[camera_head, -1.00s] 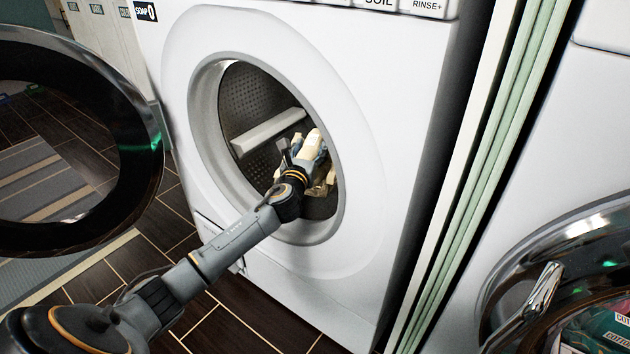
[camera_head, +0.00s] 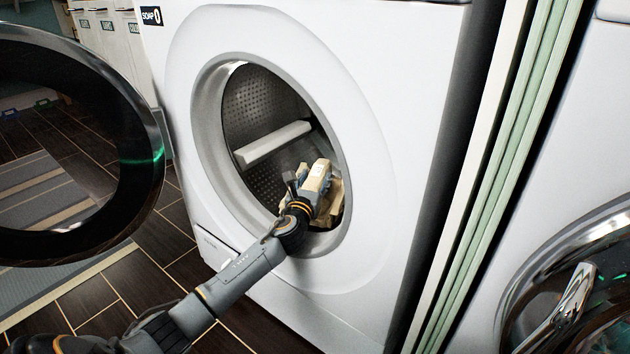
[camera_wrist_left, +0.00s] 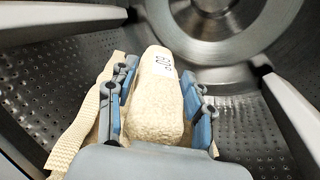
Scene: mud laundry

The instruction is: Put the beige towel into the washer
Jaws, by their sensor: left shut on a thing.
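The beige towel (camera_head: 318,176) is inside the drum of the white washer (camera_head: 385,150), at the lower right of the round opening. My left gripper (camera_head: 303,184) reaches through the opening and is shut on the towel. In the left wrist view, the towel (camera_wrist_left: 158,110) stands between the two blue-grey fingers, with a white tag near its top. More beige cloth (camera_wrist_left: 90,130) hangs to the left of the fingers. The perforated drum wall surrounds it. My right gripper is in no view.
The washer's round door (camera_head: 140,150) is swung open to the left. A second machine with a round glass door (camera_head: 575,290) stands at the right, past a pale green upright panel (camera_head: 500,190). A striped rug (camera_head: 50,200) lies on the dark tiled floor at the left.

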